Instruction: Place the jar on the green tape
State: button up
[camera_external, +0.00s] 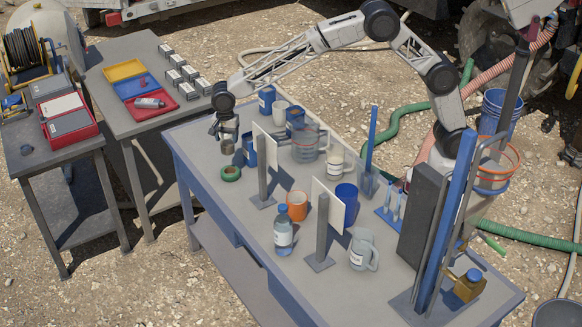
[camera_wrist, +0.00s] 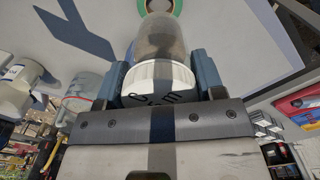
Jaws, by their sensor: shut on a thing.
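The jar (camera_wrist: 160,42), grey-brown and see-through with a white lid, fills the upper middle of the wrist view. My gripper (camera_wrist: 158,84) is shut on it, with one dark finger on each side of the lid. In the external view the jar (camera_external: 228,147) hangs under my gripper (camera_external: 228,132), near the far left corner of the blue-edged table (camera_external: 190,160). The green tape (camera_external: 230,173) is a ring lying flat on that table, just below the jar in the picture. Part of the ring shows beyond the jar in the wrist view (camera_wrist: 176,6); the jar hides the rest.
A white panel on a post (camera_external: 264,170) stands right of the tape. A blue container (camera_external: 248,150) is close beside my gripper. An orange mug (camera_external: 297,205) and a blue-capped bottle (camera_external: 283,233) stand nearer the front. The tabletop just in front of the tape is clear.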

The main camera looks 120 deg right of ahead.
aim_at(227, 145)
jog(key=shift+f, duration=2)
jog(key=shift+f, duration=2.5)
jog(key=shift+f, duration=0.15)
jog(key=o, duration=1.2)
jog(key=shift+o, duration=0.2)
notch_tip(227, 145, up, 12)
jog(key=shift+r, duration=0.1)
